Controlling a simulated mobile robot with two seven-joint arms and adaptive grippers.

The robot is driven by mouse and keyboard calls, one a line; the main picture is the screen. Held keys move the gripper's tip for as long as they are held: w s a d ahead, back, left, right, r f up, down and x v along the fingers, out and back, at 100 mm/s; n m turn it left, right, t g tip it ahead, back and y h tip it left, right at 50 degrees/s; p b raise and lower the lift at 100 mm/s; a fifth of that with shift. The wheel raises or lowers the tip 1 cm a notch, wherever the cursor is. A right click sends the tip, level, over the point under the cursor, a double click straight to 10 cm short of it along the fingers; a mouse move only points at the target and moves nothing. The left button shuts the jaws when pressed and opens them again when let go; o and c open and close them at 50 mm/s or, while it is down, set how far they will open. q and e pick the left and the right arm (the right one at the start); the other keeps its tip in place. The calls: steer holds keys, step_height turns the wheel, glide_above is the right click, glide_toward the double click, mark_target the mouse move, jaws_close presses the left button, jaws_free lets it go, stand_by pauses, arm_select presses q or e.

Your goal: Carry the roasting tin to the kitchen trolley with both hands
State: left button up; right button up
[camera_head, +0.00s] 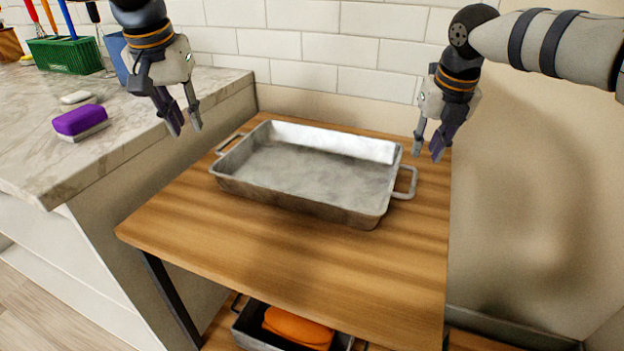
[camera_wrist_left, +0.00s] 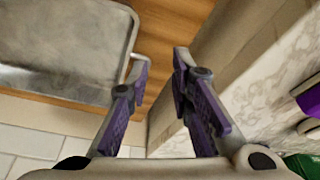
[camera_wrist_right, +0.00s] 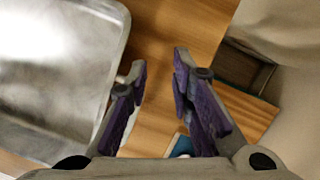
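The grey metal roasting tin (camera_head: 378,207) lies flat and empty on a wooden-topped unit (camera_head: 260,243). I cannot tell if this unit is the kitchen trolley. The tin has a left handle (camera_head: 229,143) and a right handle (camera_head: 411,184). My left gripper (camera_head: 187,130) is open and empty, in the air to the left of the left handle. My right gripper (camera_head: 427,155) is open and empty, above and just right of the right handle. The tin's edge shows in the left wrist view (camera_wrist_left: 65,88) and the right wrist view (camera_wrist_right: 105,70). Neither gripper touches it.
A marble counter (camera_head: 130,125) stands at the left, higher than the wooden top, with a purple sponge (camera_head: 80,120) and a green crate (camera_head: 66,54). A tiled wall (camera_head: 310,50) is behind. A smaller tin with an orange item (camera_head: 298,326) sits below. The wooden top's front is clear.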

steer(key=shift+r, duration=0.15)
arm_select(q)
steer(key=v, duration=0.5)
arm_select(e)
steer(key=v, duration=1.1)
steer(key=shift+r, duration=0.3)
steer(key=shift+s, duration=0.15)
